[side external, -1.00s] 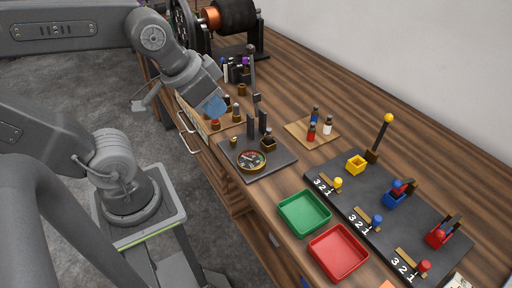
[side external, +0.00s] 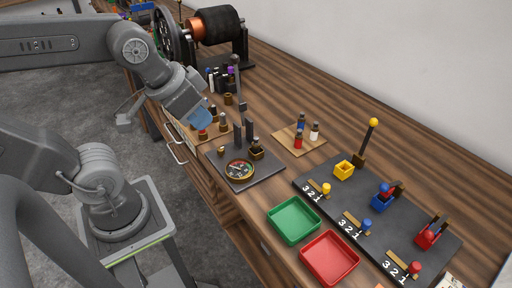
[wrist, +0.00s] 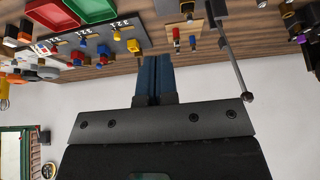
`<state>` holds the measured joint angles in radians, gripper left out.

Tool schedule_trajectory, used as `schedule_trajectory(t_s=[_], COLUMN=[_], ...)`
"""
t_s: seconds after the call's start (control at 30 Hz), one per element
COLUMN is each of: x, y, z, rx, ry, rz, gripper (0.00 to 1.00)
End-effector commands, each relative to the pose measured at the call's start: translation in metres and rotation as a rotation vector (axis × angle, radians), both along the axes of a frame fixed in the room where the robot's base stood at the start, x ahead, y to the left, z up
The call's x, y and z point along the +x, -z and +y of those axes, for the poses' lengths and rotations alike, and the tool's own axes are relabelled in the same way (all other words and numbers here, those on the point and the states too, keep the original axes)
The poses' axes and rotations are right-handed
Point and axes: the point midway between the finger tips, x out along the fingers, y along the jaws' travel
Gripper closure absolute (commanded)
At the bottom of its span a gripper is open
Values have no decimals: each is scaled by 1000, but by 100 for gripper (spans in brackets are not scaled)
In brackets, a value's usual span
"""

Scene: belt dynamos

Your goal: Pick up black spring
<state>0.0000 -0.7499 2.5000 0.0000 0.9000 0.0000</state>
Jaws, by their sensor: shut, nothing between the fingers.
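My gripper (side external: 200,118) hangs over the left part of the bench in the side view, above a small wooden board. Its blue fingers (wrist: 154,78) are together and empty in the wrist view. I cannot pick out the black spring with certainty. Small dark cylindrical pieces stand on the wooden board (side external: 215,138), partly hidden by my gripper. A cluster of dark upright pieces (side external: 222,80) stands farther back, and any of these could be it.
A grey plate with a round gauge (side external: 239,170) and upright posts lies right of my gripper. A green tray (side external: 293,220) and a red tray (side external: 330,258) sit near the front edge. A large dynamo (side external: 215,25) stands at the back. A metal rod (wrist: 232,60) crosses the wrist view.

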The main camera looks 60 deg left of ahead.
Motion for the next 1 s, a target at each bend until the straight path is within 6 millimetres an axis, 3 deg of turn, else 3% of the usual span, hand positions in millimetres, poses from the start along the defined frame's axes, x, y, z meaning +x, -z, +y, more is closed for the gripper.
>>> schedule_trajectory(t_s=[0.07,0.57,0.87,1.0], x=[0,0,3,24], y=[0,0,0,2], z=[0,0,1,5], rx=[0,0,-3,-19], ry=[0,0,-20,-148], rz=[0,0,9,54], gripper=[100,52,52,52])
